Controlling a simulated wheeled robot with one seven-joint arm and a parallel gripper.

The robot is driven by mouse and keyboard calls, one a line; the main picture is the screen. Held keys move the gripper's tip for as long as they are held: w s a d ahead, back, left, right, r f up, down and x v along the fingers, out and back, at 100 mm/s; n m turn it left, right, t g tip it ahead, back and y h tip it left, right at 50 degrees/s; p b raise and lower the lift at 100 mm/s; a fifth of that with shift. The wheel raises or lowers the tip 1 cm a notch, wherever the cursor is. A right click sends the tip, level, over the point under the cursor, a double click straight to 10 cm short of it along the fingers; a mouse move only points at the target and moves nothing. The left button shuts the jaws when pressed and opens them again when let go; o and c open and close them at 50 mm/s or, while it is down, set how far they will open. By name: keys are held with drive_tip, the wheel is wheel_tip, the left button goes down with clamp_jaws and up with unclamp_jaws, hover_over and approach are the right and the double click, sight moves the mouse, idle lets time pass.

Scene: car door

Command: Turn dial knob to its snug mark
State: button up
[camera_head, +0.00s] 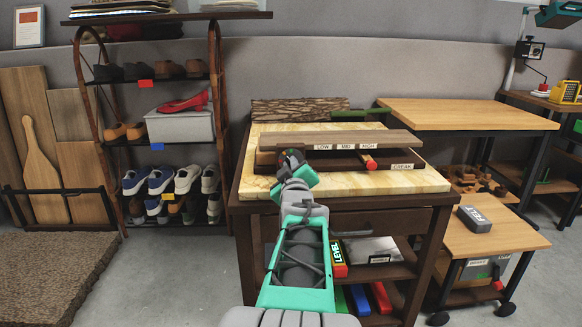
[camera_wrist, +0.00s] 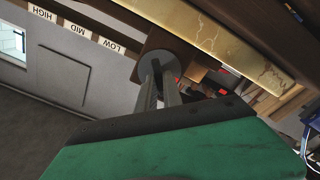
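In the wrist view a round grey disc (camera_wrist: 146,64), which looks like the dial knob, sits on a square brown plate (camera_wrist: 172,38). My gripper (camera_wrist: 160,75) reaches to it, its two grey fingers close together at the disc with a dark narrow strip between them. I cannot tell whether they pinch the knob. In the head view my gripper (camera_head: 292,163) is at the left end of the wooden board assembly (camera_head: 345,138) on the bench, and the arm hides the dial there. No snug mark is readable in either view.
White labels LOW, MID and HIGH (camera_head: 367,146) run along the board's front edge, with a CREAK label (camera_head: 402,166) below. A red-ended peg (camera_head: 369,161) sticks out right of my gripper. The pale benchtop (camera_head: 390,182) is clear in front. A shoe rack (camera_head: 160,130) stands left.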

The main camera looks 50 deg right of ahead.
drive_tip(key=o, duration=0.4)
drive_tip(key=shift+o, duration=0.2)
drive_tip(key=p+v, duration=0.2)
drive_tip(key=v, duration=0.5)
drive_tip(key=shift+s+a, duration=0.25)
drive_tip(key=shift+s, duration=0.05)
